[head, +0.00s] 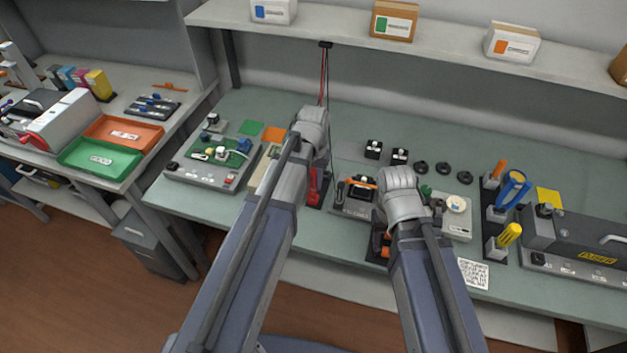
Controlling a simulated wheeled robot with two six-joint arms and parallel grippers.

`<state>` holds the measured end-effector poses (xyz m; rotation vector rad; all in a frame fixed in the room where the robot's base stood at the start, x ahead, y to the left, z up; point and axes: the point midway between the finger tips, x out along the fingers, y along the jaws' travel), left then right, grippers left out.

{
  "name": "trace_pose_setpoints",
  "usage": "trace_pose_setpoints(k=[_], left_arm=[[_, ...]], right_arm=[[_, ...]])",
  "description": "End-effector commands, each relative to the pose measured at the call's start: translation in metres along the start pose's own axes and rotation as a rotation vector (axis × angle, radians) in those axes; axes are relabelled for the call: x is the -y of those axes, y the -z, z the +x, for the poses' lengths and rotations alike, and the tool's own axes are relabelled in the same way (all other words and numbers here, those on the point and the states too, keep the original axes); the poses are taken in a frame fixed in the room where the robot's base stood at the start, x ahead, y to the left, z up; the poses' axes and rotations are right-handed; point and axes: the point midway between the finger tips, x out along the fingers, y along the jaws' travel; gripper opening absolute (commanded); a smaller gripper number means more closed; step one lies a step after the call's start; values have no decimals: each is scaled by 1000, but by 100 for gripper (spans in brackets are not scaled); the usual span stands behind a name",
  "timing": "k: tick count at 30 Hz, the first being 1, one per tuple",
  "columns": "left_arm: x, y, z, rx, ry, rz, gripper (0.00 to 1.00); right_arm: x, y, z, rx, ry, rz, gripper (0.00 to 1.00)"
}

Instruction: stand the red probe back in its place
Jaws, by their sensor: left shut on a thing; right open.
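The red probe (314,188) shows as a red shape just below my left wrist, over the workbench. Its lower end and whatever it stands over are partly hidden by my arm, so I cannot tell whether it touches a holder. My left gripper (319,168) points down and is shut on the probe; the fingers are mostly covered. A red and a dark cable (322,75) hang from a bracket under the shelf, down behind my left wrist. My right gripper (383,215) is open over the middle of the bench, its fingers largely hidden by its wrist.
A grey board with a green circuit (222,150) lies left of my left arm. Black round parts (442,168) stand behind my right wrist. Screwdrivers and blue tape (513,190) stand at right, beside a dark machine (580,235). The bench's back strip is mostly free.

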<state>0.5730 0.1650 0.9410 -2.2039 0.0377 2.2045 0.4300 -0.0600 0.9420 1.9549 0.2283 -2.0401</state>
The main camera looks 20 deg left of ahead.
Motion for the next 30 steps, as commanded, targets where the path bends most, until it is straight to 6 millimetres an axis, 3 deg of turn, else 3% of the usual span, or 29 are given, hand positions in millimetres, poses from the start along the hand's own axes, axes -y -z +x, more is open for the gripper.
trace_pose_setpoints(k=[30], left_arm=[[0, 0, 21, 0, 0, 0, 0]], right_arm=[[2, 1, 21, 0, 0, 0, 50]])
